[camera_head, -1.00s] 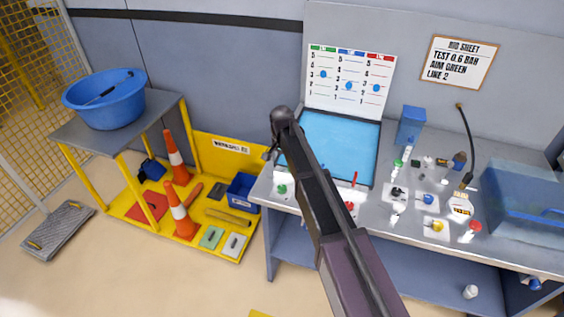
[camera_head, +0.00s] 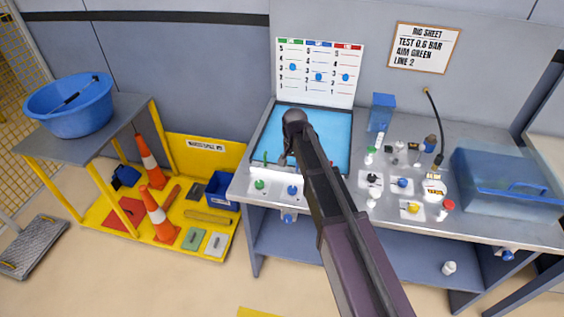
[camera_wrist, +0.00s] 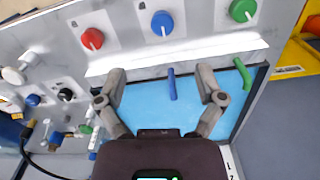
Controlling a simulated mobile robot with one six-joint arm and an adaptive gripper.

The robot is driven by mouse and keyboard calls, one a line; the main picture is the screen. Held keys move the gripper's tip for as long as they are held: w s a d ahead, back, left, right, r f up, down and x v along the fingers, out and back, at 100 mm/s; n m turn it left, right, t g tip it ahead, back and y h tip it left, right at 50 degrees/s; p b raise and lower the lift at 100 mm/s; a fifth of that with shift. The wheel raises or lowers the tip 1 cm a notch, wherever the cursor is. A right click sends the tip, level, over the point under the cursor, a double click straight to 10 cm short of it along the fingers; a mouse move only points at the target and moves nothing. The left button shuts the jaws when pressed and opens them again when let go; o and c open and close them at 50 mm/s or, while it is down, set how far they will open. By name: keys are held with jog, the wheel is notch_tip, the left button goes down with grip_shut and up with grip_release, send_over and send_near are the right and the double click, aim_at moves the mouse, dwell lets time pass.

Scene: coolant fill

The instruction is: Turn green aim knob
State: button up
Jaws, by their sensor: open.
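The green knob (camera_head: 259,184) sits on a white plate at the bench's front left. In the wrist view, the green knob (camera_wrist: 242,11) is at the top right, partly cut off, with a blue knob (camera_wrist: 162,23) and a red knob (camera_wrist: 92,39) to its left. My gripper (camera_wrist: 161,75) is open and empty, its fingers apart over the blue tray. It points most nearly at the blue knob, with the green knob off to the right. In the head view my arm hides the red knob, and my gripper (camera_head: 286,158) is small.
Blue (camera_wrist: 171,84) and green (camera_wrist: 243,74) sticks stand near the tray's edge. A rig sheet (camera_head: 425,48) reads "TEST 0.6 BAR, AIM GREEN, LINE 2". A chart (camera_head: 318,72) stands behind the tray. Knobs and fittings crowd the bench's right; a blue case (camera_head: 505,185) sits farther right.

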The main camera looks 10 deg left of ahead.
jog(key=s+d, duration=0.2)
jog(key=d, duration=0.6)
jog(key=s+d, duration=0.3)
jog(key=d, duration=0.5)
jog(key=shift+f+n, duration=0.25)
jog(key=shift+n, duration=0.15)
jog(key=s+d+b, duration=0.1)
jog(key=s+d, duration=0.9)
jog(key=d, duration=0.5)
jog(key=shift+s+f+n, duration=0.3)
jog(key=shift+s+n, duration=0.1)
jog(key=shift+c, duration=0.2)
dwell(0.8)
